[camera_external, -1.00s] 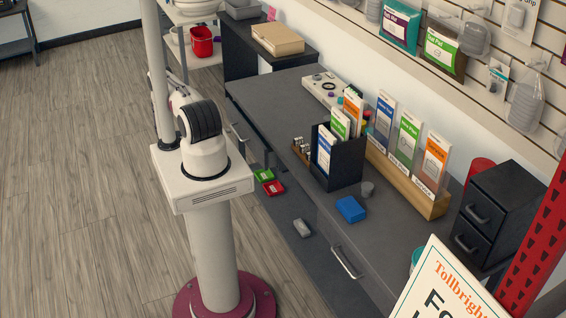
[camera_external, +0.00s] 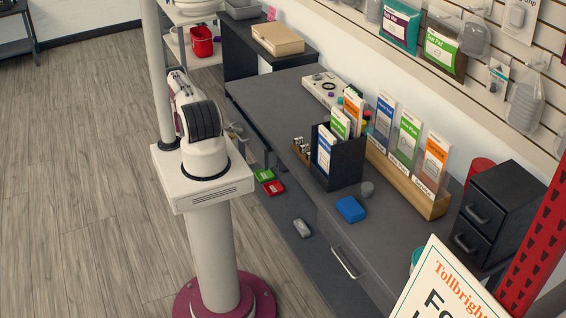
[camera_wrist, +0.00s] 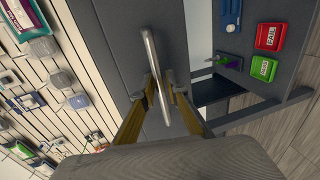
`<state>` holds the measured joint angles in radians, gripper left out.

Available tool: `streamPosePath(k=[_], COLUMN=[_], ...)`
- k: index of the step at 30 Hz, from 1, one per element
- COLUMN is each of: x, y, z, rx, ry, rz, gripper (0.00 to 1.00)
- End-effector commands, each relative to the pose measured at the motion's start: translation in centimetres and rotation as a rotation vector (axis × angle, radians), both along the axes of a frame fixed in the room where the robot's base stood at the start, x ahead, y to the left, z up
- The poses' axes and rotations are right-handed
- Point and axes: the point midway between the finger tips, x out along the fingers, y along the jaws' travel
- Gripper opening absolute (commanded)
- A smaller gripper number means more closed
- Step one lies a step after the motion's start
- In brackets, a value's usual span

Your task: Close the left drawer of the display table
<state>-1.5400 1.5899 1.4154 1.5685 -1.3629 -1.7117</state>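The display table (camera_external: 285,92) has a dark grey top and drawers along its left side in the external view. My gripper (camera_external: 236,131) is at the left drawer's front, partly hidden behind my arm. In the wrist view, the drawer's silver bar handle (camera_wrist: 151,50) passes between the two yellow fingers of my gripper (camera_wrist: 160,86). The fingertips are close to the handle on both sides, but contact is unclear. The dark drawer front (camera_wrist: 112,38) shows behind the handle. How far the drawer stands out cannot be told. The right drawer's handle (camera_external: 345,262) is free.
A lower grey surface holds a green box (camera_external: 264,175), a red box (camera_external: 273,188) and a small grey item (camera_external: 302,228). The tabletop bears a black brochure holder (camera_external: 346,166) and a blue box (camera_external: 350,209). Open wooden floor (camera_external: 80,190) lies left.

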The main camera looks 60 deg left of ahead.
Motion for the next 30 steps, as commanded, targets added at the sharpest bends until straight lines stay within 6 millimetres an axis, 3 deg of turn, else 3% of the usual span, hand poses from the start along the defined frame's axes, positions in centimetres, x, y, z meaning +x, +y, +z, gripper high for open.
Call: streamPosePath(k=[10, 21, 30], x=[0.3, 4.1, 4.8], y=[0.0, 0.0, 0.1], z=[0.0, 0.0, 0.0], rx=[0.000, 0.001, 0.002], ry=[0.000, 0.000, 0.000], rz=[-0.001, -0.002, -0.001], gripper=[0.00, 0.00, 0.00])
